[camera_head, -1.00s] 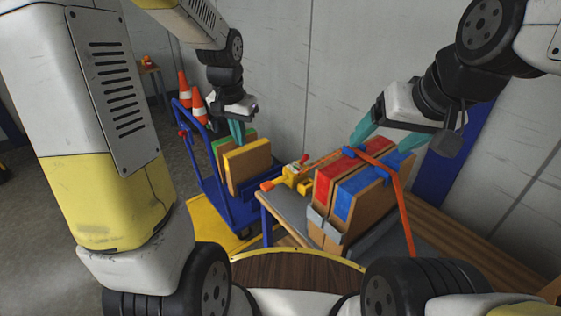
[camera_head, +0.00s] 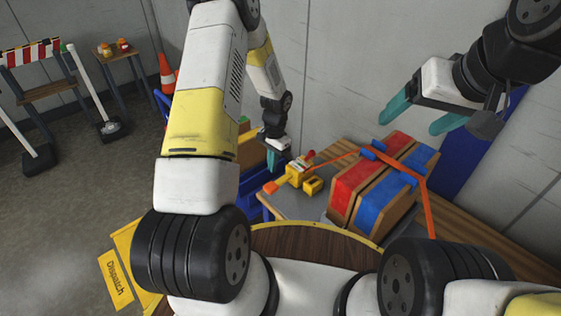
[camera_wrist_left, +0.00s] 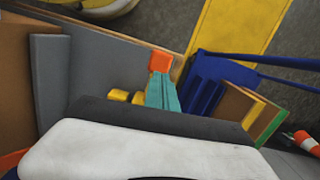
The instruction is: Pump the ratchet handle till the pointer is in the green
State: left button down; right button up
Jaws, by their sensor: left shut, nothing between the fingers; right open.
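The ratchet (camera_head: 304,176) is a yellow body with a red part on top, on the grey bench near the strapped boxes. Its orange handle (camera_head: 270,187) points left toward the bench edge. An orange strap (camera_head: 428,205) runs from it over the boxes. My left gripper (camera_head: 272,164) is shut and empty, close to the handle. In the left wrist view its teal fingers (camera_wrist_left: 162,94) appear just below the orange handle end (camera_wrist_left: 160,61); contact cannot be told. My right gripper (camera_head: 411,120) is open and empty above the boxes. No pointer or green zone can be made out.
Red-topped (camera_head: 357,184) and blue-topped (camera_head: 385,200) boxes stand under the strap. A blue trolley (camera_head: 250,196) with cartons is left of the bench, partly hidden by my left arm. A barrier (camera_head: 38,60), a small table (camera_head: 115,47) and a cone (camera_head: 167,75) stand further left.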

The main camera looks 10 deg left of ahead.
aim_at(272, 185)
pick_arm(q)
jog(key=shift+f, duration=0.1)
jog(key=shift+s+a+f, duration=0.1)
jog(key=shift+s+f, duration=0.05)
jog(key=shift+f, duration=1.55)
jog(key=shift+s+a+f, duration=0.1)
jog(key=shift+s+f, duration=0.05)
jog(key=shift+f, duration=1.5)
jog(key=shift+f, duration=1.75)
jog(key=w+d, duration=0.1)
jog(key=w+r, duration=0.1)
jog(key=shift+w+d, duration=0.35)
